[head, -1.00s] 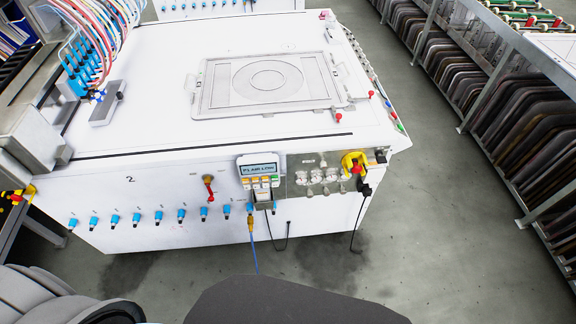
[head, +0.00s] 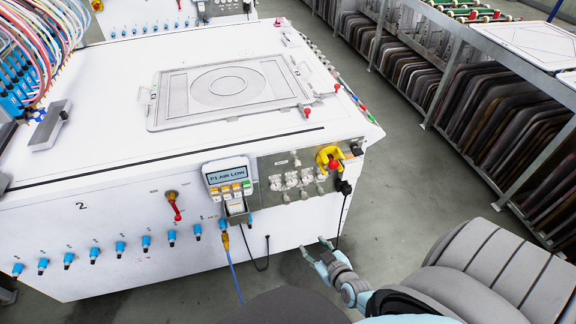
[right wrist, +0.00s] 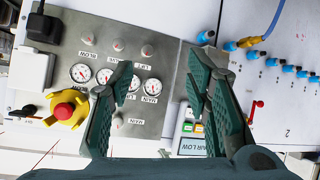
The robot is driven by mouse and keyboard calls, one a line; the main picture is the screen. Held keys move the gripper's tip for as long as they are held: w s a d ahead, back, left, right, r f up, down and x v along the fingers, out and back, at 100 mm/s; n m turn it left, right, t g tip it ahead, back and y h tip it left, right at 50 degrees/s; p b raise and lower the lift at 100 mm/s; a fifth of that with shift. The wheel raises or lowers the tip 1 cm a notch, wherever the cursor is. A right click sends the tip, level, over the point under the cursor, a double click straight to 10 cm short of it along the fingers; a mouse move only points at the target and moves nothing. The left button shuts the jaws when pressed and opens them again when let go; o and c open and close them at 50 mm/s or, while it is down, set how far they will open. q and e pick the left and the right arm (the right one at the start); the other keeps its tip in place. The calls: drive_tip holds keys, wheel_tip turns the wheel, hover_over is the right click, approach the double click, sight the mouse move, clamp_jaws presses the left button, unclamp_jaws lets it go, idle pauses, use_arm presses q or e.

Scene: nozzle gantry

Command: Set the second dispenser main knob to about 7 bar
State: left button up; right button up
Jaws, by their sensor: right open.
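The grey control panel (head: 265,165) is on the front of the white machine marked 2. It also shows, roughly upside down, in the right wrist view (right wrist: 70,35). There, a pale knob (right wrist: 118,123) stands beside a MAIN label, apart from the other knobs. The gauge labelled MAIN (right wrist: 152,86) is at the end of the gauge row; its reading is too small to tell. My right gripper (head: 316,246) is open and empty, low in front of the panel. In the right wrist view its fingers (right wrist: 160,62) partly cover the panel. My left gripper is not in view.
A yellow-and-red switch (head: 330,158) projects from the panel beside the gauges. A display box (head: 229,176) reading P1 AIR LOW sits on its other side. Red-handled valve (head: 175,205), blue fittings and hanging cables line the front. Floor ahead of the panel is open.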

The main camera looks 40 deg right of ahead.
drive_tip(key=w+d+r+t+h+b, duration=0.2)
drive_tip(key=w+d+r+t+b, duration=0.1)
drive_tip(key=w, duration=0.3)
drive_tip(key=m+t+h+b, duration=0.2)
drive_tip(key=b, duration=0.1)
approach(299, 168)
drive_tip(key=b+x, duration=0.4)
drive_tip(key=x, duration=0.6)
drive_tip(key=shift+d+f, duration=0.1)
drive_tip(key=shift+f, duration=0.1)
drive_tip(key=shift+w+r, duration=0.15)
drive_tip(key=shift+w, duration=0.1)
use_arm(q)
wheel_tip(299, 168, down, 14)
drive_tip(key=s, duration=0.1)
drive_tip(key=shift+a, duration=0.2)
use_arm(e)
clamp_jaws()
